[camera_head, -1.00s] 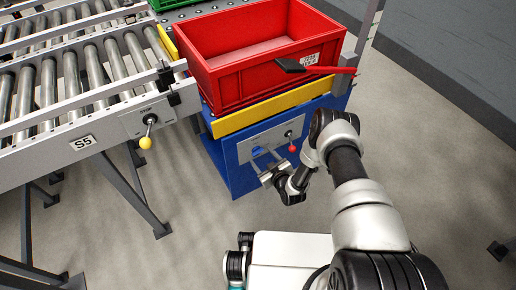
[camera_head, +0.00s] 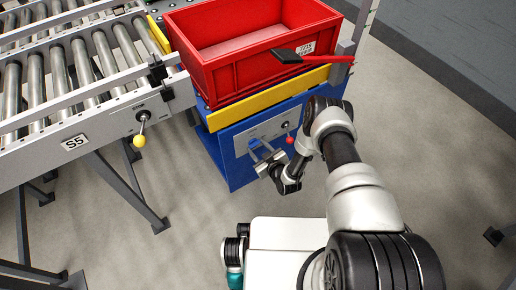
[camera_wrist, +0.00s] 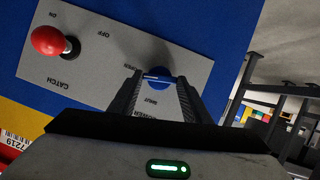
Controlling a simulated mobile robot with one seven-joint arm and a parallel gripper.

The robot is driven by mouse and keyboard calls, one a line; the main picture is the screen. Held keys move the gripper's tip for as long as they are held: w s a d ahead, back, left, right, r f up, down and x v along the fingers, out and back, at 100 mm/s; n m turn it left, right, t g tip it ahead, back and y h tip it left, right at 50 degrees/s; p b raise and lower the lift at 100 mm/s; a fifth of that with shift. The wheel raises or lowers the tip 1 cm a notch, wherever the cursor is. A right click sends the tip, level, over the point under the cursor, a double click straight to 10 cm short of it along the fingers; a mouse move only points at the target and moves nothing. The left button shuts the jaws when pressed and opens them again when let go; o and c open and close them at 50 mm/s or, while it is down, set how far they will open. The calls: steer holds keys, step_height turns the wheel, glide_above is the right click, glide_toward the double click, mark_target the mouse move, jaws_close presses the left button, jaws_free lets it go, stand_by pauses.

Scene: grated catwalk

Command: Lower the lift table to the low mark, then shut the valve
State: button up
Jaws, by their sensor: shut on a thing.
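The blue lift table (camera_head: 228,160) has a yellow top edge and bears a red crate (camera_head: 225,82). A grey panel (camera_wrist: 85,60) on its side carries a red-knobbed catch lever (camera_wrist: 50,41) and the words CATCH, OFF and SHUT. The catch's red knob also shows in the head view (camera_head: 290,140). My gripper (camera_head: 260,152) is at the panel, left of that knob. In the wrist view my gripper (camera_wrist: 158,80) is shut on a small blue handle (camera_wrist: 158,73), apparently the valve's. Its exact turn is partly hidden by the fingers.
A roller conveyor labelled S5 (camera_head: 75,143) stands at the left, with a yellow-knobbed lever (camera_head: 139,141).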

steer(key=shift+s+a+f+n+t+h, duration=0.1)
steer(key=shift+a+n+t+h, duration=0.15)
steer(key=shift+n+t+h, duration=0.45)
steer(key=shift+s+a+f+n+t+h, duration=0.1)
steer(key=shift+n+t+h, duration=0.15)
steer(key=shift+n+t, duration=0.8)
steer(key=shift+w+a+f+n+t+h, duration=0.1)
steer(key=shift+f+n+t+h, duration=0.15)
steer(key=shift+n, duration=1.65)
steer(key=shift+s+n+t+h, duration=0.1)
steer(key=shift+n+t+h, duration=0.35)
steer(key=shift+n, duration=1)
steer(key=o, duration=1)
steer(key=shift+o, duration=0.2)
